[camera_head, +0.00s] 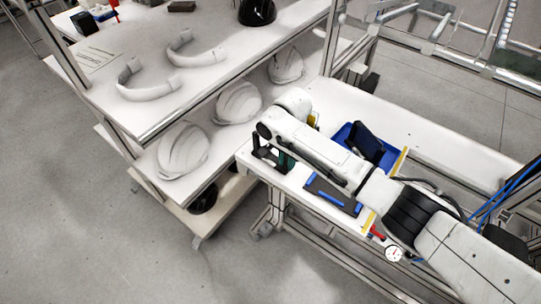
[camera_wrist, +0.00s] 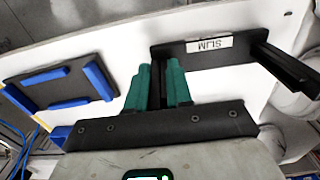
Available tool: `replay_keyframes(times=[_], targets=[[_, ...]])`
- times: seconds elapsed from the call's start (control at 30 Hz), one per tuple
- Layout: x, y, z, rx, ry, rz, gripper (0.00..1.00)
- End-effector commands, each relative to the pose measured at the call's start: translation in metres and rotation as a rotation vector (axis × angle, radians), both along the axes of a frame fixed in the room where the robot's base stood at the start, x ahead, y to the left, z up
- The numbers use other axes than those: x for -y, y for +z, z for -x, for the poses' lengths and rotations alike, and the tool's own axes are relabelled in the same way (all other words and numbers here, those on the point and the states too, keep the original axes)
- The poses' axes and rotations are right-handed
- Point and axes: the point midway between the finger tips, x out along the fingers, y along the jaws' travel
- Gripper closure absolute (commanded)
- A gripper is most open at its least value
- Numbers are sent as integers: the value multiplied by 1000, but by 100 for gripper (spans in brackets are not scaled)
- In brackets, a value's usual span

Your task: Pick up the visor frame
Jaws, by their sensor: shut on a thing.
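The visor frame appears to be the black frame (camera_wrist: 225,50) with a white "SLIM" label in the wrist view. A flat black bar of it runs to the right and another dark arm angles off its right end. My gripper (camera_wrist: 157,88) has green fingers closed together on a dark strip that meets the frame's left end. In the head view my gripper (camera_head: 285,161) points down at the left end of the white bench, with black parts of the frame (camera_head: 262,153) beside it. My arm hides much of it, and I cannot tell whether it touches the bench.
A black fixture with blue blocks (camera_head: 333,195) lies on the white bench (camera_head: 400,125). A blue bin (camera_head: 345,133) holding a black part stands behind my arm. A shelf at left carries white helmets (camera_head: 183,150) and white curved bands (camera_head: 150,88). A red-handled gauge (camera_head: 393,254) is near the bench's front.

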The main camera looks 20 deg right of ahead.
Motion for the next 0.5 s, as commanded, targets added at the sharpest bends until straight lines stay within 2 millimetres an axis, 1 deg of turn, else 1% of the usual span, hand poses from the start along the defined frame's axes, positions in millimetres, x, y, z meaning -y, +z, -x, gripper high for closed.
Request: replay_keyframes(times=[0.03,0.13,0.5], targets=[[0,0,0,0,0,0,90],[0,0,0,0,0,0,100],[0,0,0,0,0,0,100]])
